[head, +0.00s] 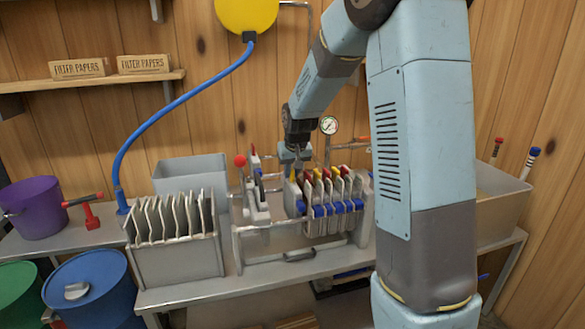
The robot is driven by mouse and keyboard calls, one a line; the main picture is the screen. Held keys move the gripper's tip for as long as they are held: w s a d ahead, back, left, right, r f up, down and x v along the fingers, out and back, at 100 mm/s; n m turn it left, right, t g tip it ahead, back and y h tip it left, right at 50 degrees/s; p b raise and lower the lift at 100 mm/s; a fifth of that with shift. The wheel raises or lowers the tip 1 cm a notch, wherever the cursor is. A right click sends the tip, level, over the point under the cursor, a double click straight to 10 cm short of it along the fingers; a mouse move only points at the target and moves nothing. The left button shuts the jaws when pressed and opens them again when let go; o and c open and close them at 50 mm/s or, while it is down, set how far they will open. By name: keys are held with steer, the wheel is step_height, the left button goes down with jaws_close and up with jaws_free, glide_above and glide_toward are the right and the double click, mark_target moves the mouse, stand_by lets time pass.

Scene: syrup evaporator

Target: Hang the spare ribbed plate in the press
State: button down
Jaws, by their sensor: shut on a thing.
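The press (250,248) stands in the middle of the bench. Several ribbed plates (345,190) with blue side lugs and red and yellow tops hang in a row in its right part. My gripper (295,166) is above the left end of this row and shut. It appears to hold the spare ribbed plate (293,196), a pale plate at the left end of the row, close beside the others. The jaws are small here, and I cannot tell whether the plate's lugs rest on the press rails. An open gap lies between it and the press's left end parts.
A rack (180,262) of several pale upright plates stands left of the press. A grey bin (190,172) is behind it. A red-handled tool (88,212) and purple bucket (35,206) are at left. A blue hose (160,115) hangs behind. A grey tub (500,205) is at right.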

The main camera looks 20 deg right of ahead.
steer(key=shift+f, duration=1.2)
steer(key=c, duration=0.6)
jaws_free()
steer(key=shift+c, duration=0.2)
steer(key=shift+v, duration=3.95)
